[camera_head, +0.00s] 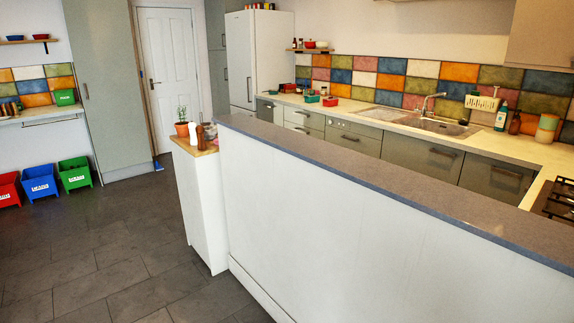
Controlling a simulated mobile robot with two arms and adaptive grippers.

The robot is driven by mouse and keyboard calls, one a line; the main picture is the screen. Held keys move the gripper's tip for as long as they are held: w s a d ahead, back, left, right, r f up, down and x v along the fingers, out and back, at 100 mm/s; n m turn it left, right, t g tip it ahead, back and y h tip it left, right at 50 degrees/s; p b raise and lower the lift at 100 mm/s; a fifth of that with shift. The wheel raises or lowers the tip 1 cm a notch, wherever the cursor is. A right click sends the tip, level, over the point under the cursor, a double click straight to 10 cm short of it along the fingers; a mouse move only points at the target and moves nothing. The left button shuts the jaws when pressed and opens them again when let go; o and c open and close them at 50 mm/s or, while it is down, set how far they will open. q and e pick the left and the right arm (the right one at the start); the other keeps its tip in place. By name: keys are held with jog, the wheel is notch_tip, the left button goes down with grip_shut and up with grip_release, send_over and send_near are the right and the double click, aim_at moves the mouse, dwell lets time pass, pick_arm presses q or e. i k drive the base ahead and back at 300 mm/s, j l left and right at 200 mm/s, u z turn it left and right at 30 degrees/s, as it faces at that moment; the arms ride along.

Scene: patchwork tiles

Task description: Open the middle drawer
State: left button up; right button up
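A run of grey-green cabinet fronts stands under the pale worktop along the back right wall. A stack of pale drawer fronts (304,121) shows in it, to the right of the fridge, with handles on at least two fronts. Both visible fronts look shut. The lower part of this stack is hidden behind the half-height wall, so I cannot tell which drawer is the middle one. Neither of my grippers is in the head view.
A long white half wall (370,235) with a grey top stands between me and the cabinets. A small white cabinet (200,205) adjoins its far left end. Red, blue (39,183) and green bins line the left. The dark tiled floor (110,260) at left is clear.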

aim_at(304, 130)
jog(key=i+j+u, duration=0.25)
jog(key=i+u, duration=0.2)
jog(key=i, duration=0.25)
jog(key=i+u, duration=0.4)
jog(key=i, duration=0.3)
jog(key=i+l+u, duration=0.3)
jog(key=i+u, duration=0.15)
jog(key=i, duration=0.25)
jog(key=i+u, duration=0.2)
jog(key=i, duration=0.8)
jog(key=i+l+u, duration=0.15)
jog(key=i, duration=0.9)
jog(key=i+z, duration=0.1)
jog(key=i, duration=0.55)
jog(key=i+z, duration=0.1)
jog(key=i, duration=0.6)
jog(key=i+j+z, duration=0.15)
jog(key=i, duration=0.5)
jog(key=i+z, duration=0.45)
jog(key=i+j+z, duration=0.1)
jog(key=i+z, duration=0.3)
jog(key=i, duration=0.25)
jog(key=i+j+z, duration=0.45)
jog(key=i+l+z, duration=0.25)
jog(key=z, duration=0.25)
jog(key=i+z, duration=0.75)
jog(key=z, duration=0.2)
jog(key=i+j+z, duration=0.1)
jog(key=i+z, duration=0.6)
